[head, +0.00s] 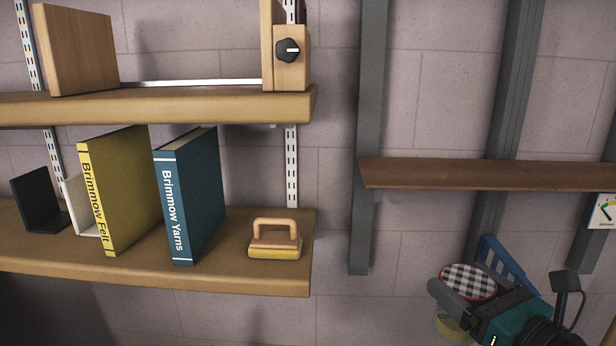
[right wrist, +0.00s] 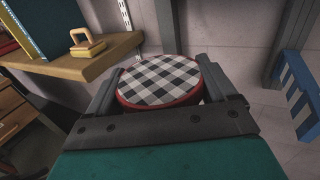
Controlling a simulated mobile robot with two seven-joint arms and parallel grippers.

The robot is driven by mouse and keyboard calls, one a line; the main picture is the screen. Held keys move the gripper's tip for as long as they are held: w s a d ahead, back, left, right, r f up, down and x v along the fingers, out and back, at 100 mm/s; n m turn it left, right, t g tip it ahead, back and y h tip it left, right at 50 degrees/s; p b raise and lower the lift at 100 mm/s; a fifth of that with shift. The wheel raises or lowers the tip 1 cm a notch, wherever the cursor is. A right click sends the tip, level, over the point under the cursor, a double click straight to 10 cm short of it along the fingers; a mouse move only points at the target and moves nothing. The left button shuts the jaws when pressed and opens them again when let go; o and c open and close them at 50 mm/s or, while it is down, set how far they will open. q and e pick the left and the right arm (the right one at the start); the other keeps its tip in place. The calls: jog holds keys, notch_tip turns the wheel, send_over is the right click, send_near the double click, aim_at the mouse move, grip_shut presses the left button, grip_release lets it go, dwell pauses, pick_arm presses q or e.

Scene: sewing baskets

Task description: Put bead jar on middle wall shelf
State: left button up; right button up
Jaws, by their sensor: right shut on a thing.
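The bead jar has a round lid with black-and-white checks and a red rim (head: 468,281); part of its pale yellowish body shows below the lid. My right gripper (head: 470,290) is shut around the jar at the lower right of the head view. In the right wrist view the jar's lid (right wrist: 160,80) sits between the two fingers, and its body is mostly hidden. The wall shelves are an upper left wooden shelf (head: 170,107), a lower left wooden shelf (head: 150,268) and a thin brown shelf (head: 470,175) at right. The jar is below the brown shelf's height. My left gripper is not in view.
The lower left shelf holds a yellow book (head: 120,190), a blue book (head: 190,195), a dark bookend (head: 40,200) and a wooden-handled block (head: 275,240). The upper one holds wooden pieces (head: 75,50). The brown shelf looks bare. A blue slatted object (head: 505,262) is behind my gripper.

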aim_at(470, 340)
jog(key=s+f+h, duration=0.1)
jog(key=s+f, duration=0.1)
jog(key=s+d+f+m+h, duration=0.1)
jog(key=s+f, duration=0.1)
jog(key=f, duration=0.1)
jog(key=s+f+m+t+h, duration=0.1)
jog(key=s+f, duration=0.1)
jog(key=shift+s+d+f+h, duration=0.15)
jog(key=shift+f+h, duration=0.15)
jog(key=a+r+m+h+p, duration=0.2)
jog(key=a+r+h, duration=0.1)
jog(key=a, duration=0.2)
jog(key=shift+a+p, duration=0.3)
jog(key=shift+a, duration=0.1)
